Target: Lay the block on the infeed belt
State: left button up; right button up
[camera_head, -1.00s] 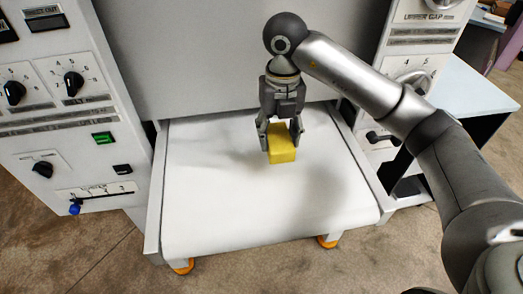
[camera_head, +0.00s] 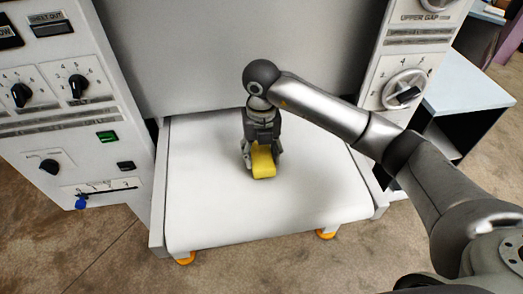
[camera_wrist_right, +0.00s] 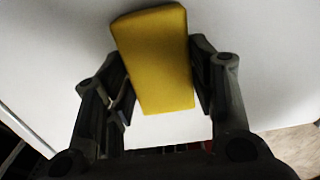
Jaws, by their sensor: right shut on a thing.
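The yellow block (camera_head: 263,163) is between the fingers of my right gripper (camera_head: 262,160), which is shut on it. In the right wrist view the block (camera_wrist_right: 155,60) sits slightly tilted between the two dark fingers (camera_wrist_right: 160,95). The white infeed belt (camera_head: 215,210) lies below it. The block is low over the middle of the belt, towards its far half; I cannot tell whether it touches the surface. My left gripper is not in view.
A control panel with dark knobs (camera_head: 78,86) and a green button (camera_head: 107,137) stands left of the belt. Another panel with a large dial (camera_head: 404,88) stands right. A pale-topped side table (camera_head: 465,80) is farther right. The belt around the block is clear.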

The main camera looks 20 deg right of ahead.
jog(key=o, duration=0.8)
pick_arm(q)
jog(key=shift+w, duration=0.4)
pick_arm(e)
jog(key=o, duration=0.4)
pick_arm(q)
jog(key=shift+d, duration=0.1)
pick_arm(e)
jog(key=shift+r, duration=0.1)
jog(key=shift+r, duration=0.2)
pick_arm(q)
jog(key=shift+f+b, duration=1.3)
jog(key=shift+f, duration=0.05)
pick_arm(e)
notch_tip(320, 180, up, 12)
jog(key=shift+f, duration=0.2)
